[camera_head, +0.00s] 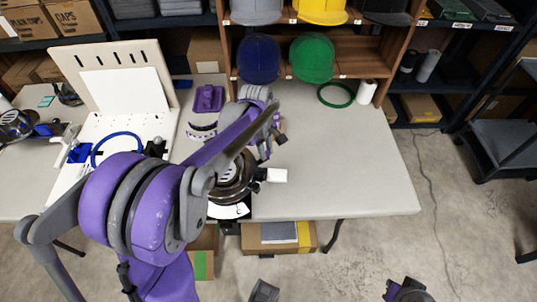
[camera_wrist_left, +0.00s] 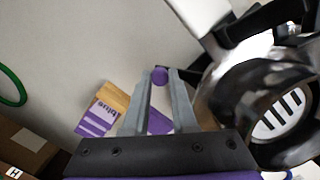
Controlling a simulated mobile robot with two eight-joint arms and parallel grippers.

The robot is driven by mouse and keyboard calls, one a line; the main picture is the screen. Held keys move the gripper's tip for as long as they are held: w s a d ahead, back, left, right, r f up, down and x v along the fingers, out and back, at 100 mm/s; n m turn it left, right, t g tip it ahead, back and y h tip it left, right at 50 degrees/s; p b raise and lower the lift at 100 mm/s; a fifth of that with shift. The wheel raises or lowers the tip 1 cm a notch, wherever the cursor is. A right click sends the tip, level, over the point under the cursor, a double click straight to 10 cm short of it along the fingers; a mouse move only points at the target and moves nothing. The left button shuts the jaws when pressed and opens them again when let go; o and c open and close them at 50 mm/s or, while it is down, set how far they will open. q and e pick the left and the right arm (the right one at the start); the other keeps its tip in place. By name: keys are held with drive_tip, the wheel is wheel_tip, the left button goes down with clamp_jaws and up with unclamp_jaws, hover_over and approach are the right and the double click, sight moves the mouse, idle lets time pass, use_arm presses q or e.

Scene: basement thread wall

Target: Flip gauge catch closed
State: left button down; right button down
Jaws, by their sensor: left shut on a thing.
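My left gripper (camera_wrist_left: 162,78) points away from the camera in the left wrist view, its two grey fingers closed around a small round purple knob (camera_wrist_left: 159,75). The knob looks like the gauge catch's end, beside a dark, shiny round fixture (camera_wrist_left: 222,100). In the head view the round fixture (camera_head: 232,190) sits at the table's front edge. My left arm covers part of it, and the left gripper (camera_head: 264,152) is just behind and right of it. The knob is hidden there. A purple and dark part of mine (camera_head: 406,291) shows at the bottom right; its fingers cannot be made out.
A white block (camera_head: 277,175) is right of the fixture. A slotted white board (camera_head: 115,75) stands left, a cap shelf (camera_head: 283,91) behind. The table's right part (camera_head: 365,170) is clear.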

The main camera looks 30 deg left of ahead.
use_arm(q)
drive_tip(key=shift+w+a+r+n+t, duration=0.15)
drive_tip(key=shift+a+n, duration=0.35)
drive_tip(key=shift+n, duration=0.35)
drive_tip(key=shift+w+a+n+t, duration=0.15)
drive_tip(key=shift+a+n, duration=0.35)
drive_tip(key=shift+n, duration=0.35)
drive_tip(key=c, duration=0.7)
unclamp_jaws()
drive_tip(key=shift+r, duration=0.1)
wheel_tip(320, 180, up, 10)
drive_tip(key=s+a+p, duration=0.1)
drive_tip(key=shift+s+r, duration=0.25)
